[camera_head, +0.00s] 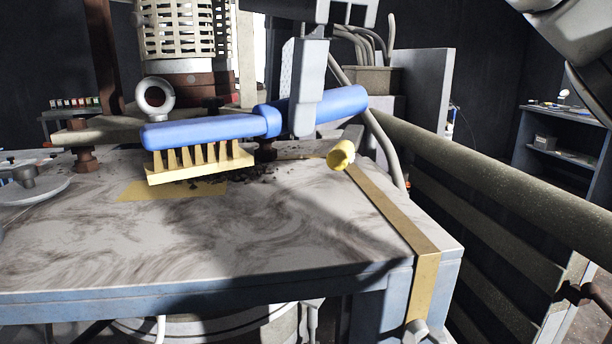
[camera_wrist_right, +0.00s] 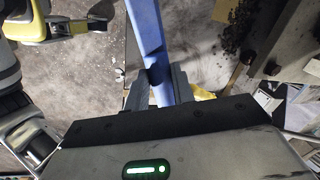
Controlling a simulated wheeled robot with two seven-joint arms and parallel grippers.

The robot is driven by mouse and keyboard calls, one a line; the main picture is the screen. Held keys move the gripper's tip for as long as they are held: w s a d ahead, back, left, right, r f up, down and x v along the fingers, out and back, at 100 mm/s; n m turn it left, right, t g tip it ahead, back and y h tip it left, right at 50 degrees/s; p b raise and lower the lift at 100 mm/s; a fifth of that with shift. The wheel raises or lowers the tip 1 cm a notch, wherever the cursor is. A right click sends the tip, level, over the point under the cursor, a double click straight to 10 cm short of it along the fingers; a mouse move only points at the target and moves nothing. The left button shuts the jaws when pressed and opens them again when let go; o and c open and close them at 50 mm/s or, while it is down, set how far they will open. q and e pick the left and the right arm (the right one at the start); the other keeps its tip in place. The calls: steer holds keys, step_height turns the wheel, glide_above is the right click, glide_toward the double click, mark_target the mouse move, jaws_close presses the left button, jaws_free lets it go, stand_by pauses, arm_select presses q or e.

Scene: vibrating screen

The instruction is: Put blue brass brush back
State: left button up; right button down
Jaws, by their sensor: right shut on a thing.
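The blue brass brush (camera_head: 205,131) has a blue handle and a row of yellow bristles on its underside. It is held level above the screen's flat top (camera_head: 330,235), bristles down and pointing left. My right gripper (camera_head: 306,120) is shut on the handle, near its right part. In the right wrist view the blue handle (camera_wrist_right: 147,35) runs between the two fingers of my right gripper (camera_wrist_right: 152,85). My left gripper does not show in the head view.
Dark debris (camera_head: 225,178) lies on the top near a yellow patch (camera_head: 165,190). A yellow knob-like piece (camera_head: 341,155) is right of the brush. A motor with a slotted cover (camera_head: 185,30) stands behind. A thick rail (camera_head: 480,165) runs along the right. The top's front is clear.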

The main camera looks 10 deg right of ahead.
steer(key=w+f, duration=0.1)
steer(key=w+d+f, duration=0.1)
steer(key=f, duration=0.1)
steer(key=w+d+f, duration=0.1)
steer(key=shift+w+f, duration=0.1)
steer(key=shift+f, duration=0.3)
steer(key=f, duration=0.3)
steer(key=shift+w+d+f, duration=0.2)
steer(key=shift+w+d, duration=0.05)
steer(key=shift+w, duration=0.05)
steer(key=shift+f, duration=0.2)
steer(key=shift+f+b, duration=0.2)
steer(key=shift+b, duration=0.1)
steer(key=c, duration=1.2)
jaws_free()
steer(key=shift+r, duration=0.1)
steer(key=r, duration=0.4)
steer(key=s+r+p, duration=0.1)
steer(key=r, duration=0.3)
steer(key=s+r+p, duration=0.1)
steer(key=r, duration=0.3)
steer(key=shift+s+d, duration=0.1)
steer(key=shift+d, duration=0.25)
